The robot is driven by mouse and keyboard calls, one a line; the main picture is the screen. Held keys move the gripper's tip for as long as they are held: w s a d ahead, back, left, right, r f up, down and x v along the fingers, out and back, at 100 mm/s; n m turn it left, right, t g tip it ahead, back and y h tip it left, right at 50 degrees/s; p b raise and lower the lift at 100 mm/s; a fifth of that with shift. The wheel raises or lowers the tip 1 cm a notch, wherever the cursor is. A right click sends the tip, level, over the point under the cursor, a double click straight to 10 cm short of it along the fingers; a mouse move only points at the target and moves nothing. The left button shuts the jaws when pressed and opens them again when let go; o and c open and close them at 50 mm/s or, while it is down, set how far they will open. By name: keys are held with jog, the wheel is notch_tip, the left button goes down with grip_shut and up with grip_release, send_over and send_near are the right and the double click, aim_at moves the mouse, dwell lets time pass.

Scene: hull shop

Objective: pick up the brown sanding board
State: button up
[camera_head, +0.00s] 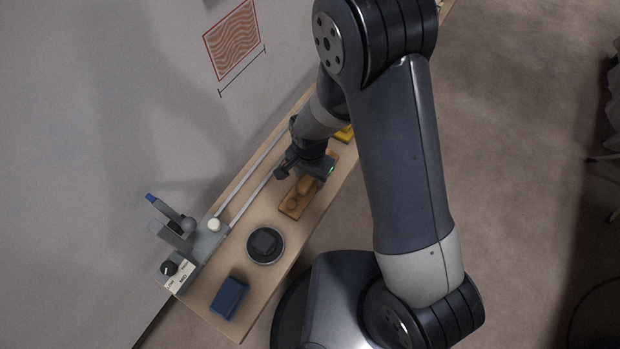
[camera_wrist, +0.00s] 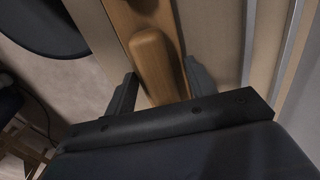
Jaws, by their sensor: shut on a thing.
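The brown sanding board (camera_head: 293,206) is a long orange-brown piece with a raised rounded grip and a knob on top. It lies along the bench, partly hidden under my gripper (camera_head: 304,176) in the head view. In the wrist view the board (camera_wrist: 114,12) runs away from me, with its rounded wooden grip (camera_wrist: 156,65) between the two dark fingers of my gripper (camera_wrist: 160,88). My gripper is shut on the board. I cannot tell whether the board is clear of the bench top.
The narrow wooden bench (camera_head: 207,313) stands along the grey wall. A dark round disc (camera_head: 266,246) and a blue block (camera_head: 229,298) lie nearer its near end. A grey device with a dial (camera_head: 176,272) and two metal rails (camera_head: 247,191) line the wall side. A yellow thing (camera_head: 345,133) lies beyond my gripper.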

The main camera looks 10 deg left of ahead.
jog(key=c, duration=0.3)
notch_tip(320, 180, up, 10)
jog(key=shift+r+p, duration=0.1)
jog(key=shift+p, duration=0.45)
jog(key=o, duration=0.5)
jog(key=c, duration=0.3)
